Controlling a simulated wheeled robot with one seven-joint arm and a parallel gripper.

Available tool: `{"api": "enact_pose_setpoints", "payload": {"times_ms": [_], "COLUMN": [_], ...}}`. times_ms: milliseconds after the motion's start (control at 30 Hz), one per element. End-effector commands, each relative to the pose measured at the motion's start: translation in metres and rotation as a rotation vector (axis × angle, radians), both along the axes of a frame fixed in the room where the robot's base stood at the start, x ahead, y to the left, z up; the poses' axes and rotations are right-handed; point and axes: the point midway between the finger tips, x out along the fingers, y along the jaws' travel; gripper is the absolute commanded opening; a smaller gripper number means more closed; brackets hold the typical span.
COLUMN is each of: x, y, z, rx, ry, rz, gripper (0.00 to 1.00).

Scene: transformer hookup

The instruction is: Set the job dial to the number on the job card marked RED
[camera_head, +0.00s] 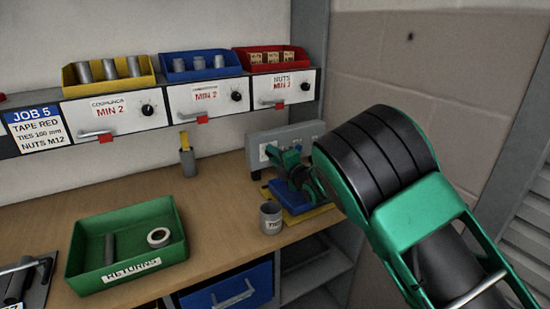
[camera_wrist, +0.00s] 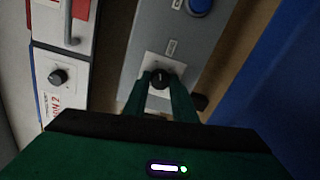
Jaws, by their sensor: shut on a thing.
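My gripper (camera_head: 288,160) reaches to a grey panel (camera_head: 262,155) at the back right of the bench. In the wrist view the green fingers (camera_wrist: 165,95) are shut on a black knob (camera_wrist: 160,78), which sits on a white plate on the grey panel (camera_wrist: 205,50). The knob's numbers are too small to read, and the fingers hide part of the plate. A job card (camera_head: 36,128) at the left of the shelf front reads JOB 5, TAPE RED, TIES 100 mm, NUTS M12. No other job card is clearly in view.
Yellow (camera_head: 108,88), blue (camera_head: 203,76) and red (camera_head: 272,70) bins stand above drawers with small knobs. A green RETURNS tray (camera_head: 85,230) and a grey cup (camera_head: 271,218) stand on the bench.

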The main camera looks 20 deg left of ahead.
Motion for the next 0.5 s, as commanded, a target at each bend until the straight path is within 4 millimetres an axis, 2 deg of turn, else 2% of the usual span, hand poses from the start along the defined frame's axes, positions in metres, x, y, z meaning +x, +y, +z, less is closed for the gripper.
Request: {"api": "enact_pose_setpoints", "payload": {"times_ms": [33,500], "x": [0.0067,0.0073], "y": [-0.0082,-0.0093], "z": [-0.0013,-0.0040], "rx": [0.023,0.311], "ry": [0.033,0.371], "rz": [-0.014,-0.016], "gripper": [0.02,0.02]}}
